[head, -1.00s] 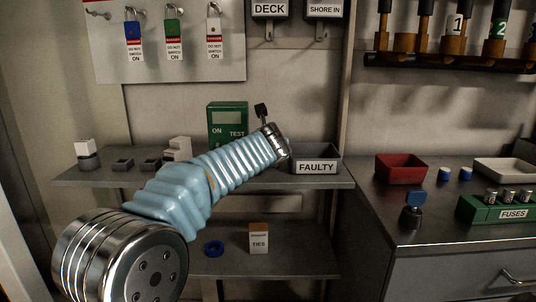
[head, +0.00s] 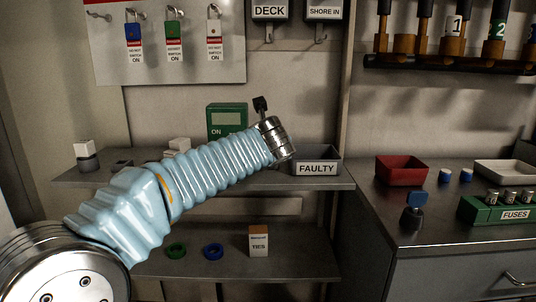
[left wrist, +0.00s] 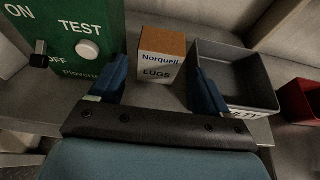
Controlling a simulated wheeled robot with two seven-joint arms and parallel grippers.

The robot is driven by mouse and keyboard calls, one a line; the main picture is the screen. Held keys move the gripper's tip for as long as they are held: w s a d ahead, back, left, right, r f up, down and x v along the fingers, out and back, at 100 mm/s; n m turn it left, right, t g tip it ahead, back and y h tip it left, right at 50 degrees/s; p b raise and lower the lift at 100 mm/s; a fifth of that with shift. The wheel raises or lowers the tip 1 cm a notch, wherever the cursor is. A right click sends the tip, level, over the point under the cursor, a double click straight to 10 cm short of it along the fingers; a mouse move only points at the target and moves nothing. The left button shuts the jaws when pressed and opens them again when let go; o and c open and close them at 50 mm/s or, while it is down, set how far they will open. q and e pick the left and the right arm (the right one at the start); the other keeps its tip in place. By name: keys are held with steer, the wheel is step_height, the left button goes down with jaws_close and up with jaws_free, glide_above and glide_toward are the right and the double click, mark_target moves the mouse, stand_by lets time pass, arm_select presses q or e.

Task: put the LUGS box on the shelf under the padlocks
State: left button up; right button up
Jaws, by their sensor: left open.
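The LUGS box (left wrist: 158,66), white with an orange-brown top, stands upright in the left wrist view between the green tester and the grey FAULTY bin. My left gripper (left wrist: 161,80) is open, with one blue finger on each side of the box; I cannot tell whether they touch it. In the head view my left wrist (head: 277,138) hides the box and the fingers. Padlocks (head: 174,32) in blue, green and white hang on the upper left panel. Below them is the grey upper shelf (head: 315,182). My right gripper is not in view.
The green tester (head: 227,118) and FAULTY bin (head: 317,167) flank the box closely. The lower shelf (head: 200,266) holds green and blue rings and a TIES box (head: 258,241). A red bin (head: 401,170) stands on the right counter.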

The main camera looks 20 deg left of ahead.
arm_select(q)
steer(key=v, duration=0.5)
steer(key=shift+s, duration=0.15)
